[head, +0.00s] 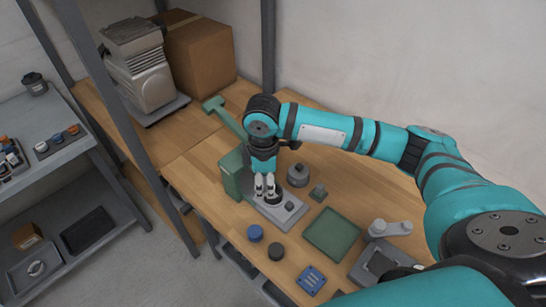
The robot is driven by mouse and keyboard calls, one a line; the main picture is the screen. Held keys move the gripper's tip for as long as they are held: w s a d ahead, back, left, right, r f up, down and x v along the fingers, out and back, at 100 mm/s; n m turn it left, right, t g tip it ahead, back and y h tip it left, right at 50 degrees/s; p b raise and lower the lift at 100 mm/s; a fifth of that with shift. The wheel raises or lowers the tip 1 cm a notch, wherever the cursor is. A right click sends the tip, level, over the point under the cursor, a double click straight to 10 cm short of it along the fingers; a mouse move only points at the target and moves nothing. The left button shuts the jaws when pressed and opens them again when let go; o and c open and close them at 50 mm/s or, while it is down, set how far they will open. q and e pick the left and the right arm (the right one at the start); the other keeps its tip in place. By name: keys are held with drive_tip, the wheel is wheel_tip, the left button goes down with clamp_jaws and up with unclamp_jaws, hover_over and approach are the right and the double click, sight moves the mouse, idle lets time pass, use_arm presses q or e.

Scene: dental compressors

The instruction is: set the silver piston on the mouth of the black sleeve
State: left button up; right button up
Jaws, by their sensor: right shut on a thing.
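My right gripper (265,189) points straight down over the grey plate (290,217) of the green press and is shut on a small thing. That thing looks to be the silver piston, mostly hidden between the pale fingers. The black sleeve (274,199) is a dark round piece on the plate, directly at the fingertips and partly covered by them. I cannot tell whether the piston touches the sleeve's mouth. My left gripper is not in view.
The green press (231,172) stands close left of the gripper. A grey round part (298,174) and a small green block (318,193) are to the right. Blue (255,233) and black (276,251) caps, a green mat (332,233) and a blue block (311,279) lie nearer.

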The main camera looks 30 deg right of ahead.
use_arm(q)
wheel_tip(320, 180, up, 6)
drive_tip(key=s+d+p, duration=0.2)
drive_tip(key=p, duration=0.3)
use_arm(e)
drive_tip(key=w+d+f+n+b, duration=0.1)
drive_tip(key=f+n+b, duration=0.1)
drive_tip(key=n, duration=0.1)
drive_tip(key=w+d+f+n+b, duration=0.1)
drive_tip(key=f+n, duration=0.1)
drive_tip(key=n, duration=0.1)
drive_tip(key=w+d+f+n+b, duration=0.1)
drive_tip(key=d+f+n+b, duration=0.1)
drive_tip(key=n, duration=0.1)
drive_tip(key=shift+b, duration=0.3)
drive_tip(key=shift+f, duration=0.2)
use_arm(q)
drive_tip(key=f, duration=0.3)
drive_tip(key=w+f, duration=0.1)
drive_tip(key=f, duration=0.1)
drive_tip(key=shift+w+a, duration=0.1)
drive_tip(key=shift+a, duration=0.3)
use_arm(e)
drive_tip(key=shift+w+r, duration=0.1)
use_arm(q)
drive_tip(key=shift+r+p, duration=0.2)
drive_tip(key=shift+p, duration=0.15)
use_arm(e)
drive_tip(key=shift+f, duration=0.3)
